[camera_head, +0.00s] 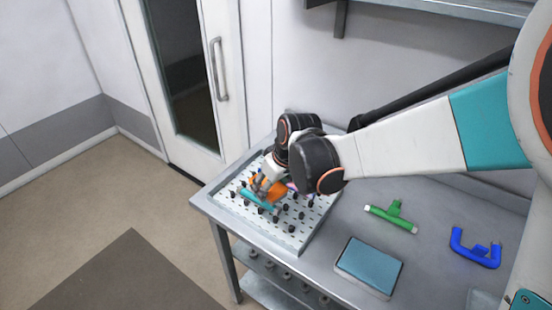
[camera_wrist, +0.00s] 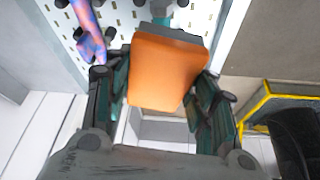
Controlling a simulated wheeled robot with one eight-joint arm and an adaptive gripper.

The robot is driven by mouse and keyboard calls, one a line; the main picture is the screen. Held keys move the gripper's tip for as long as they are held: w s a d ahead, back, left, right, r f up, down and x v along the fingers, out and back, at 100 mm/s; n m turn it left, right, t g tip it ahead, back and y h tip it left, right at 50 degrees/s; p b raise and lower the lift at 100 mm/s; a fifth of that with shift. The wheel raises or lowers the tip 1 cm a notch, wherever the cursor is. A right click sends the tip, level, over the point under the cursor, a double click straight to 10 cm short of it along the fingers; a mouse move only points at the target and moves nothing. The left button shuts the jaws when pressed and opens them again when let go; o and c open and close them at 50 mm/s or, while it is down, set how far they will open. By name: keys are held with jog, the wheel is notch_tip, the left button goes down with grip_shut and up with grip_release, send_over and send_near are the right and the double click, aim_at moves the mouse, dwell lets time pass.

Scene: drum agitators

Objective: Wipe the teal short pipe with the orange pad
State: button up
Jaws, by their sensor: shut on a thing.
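My gripper (camera_head: 262,183) is shut on the orange pad (camera_wrist: 166,72), which sits between its two fingers in the wrist view. In the head view the orange pad (camera_head: 270,188) shows in part beneath the gripper. The teal short pipe (camera_head: 258,200) lies on the pegged white board, just in front of the pad. In the wrist view a small teal piece (camera_wrist: 162,21) shows past the pad's far edge; the pad hides the rest. I cannot tell whether the pad touches the pipe.
The pegged board (camera_head: 294,240) sits in a grey tray on a metal table. A purple-pink part (camera_wrist: 88,30) lies beside the pad. A green pipe (camera_head: 391,215), a blue handle-shaped part (camera_head: 475,250) and a blue-topped block (camera_head: 370,266) stand to the right. A door is behind.

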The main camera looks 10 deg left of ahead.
jog(key=shift+r+p, duration=1.6)
jog(key=shift+r, duration=1.1)
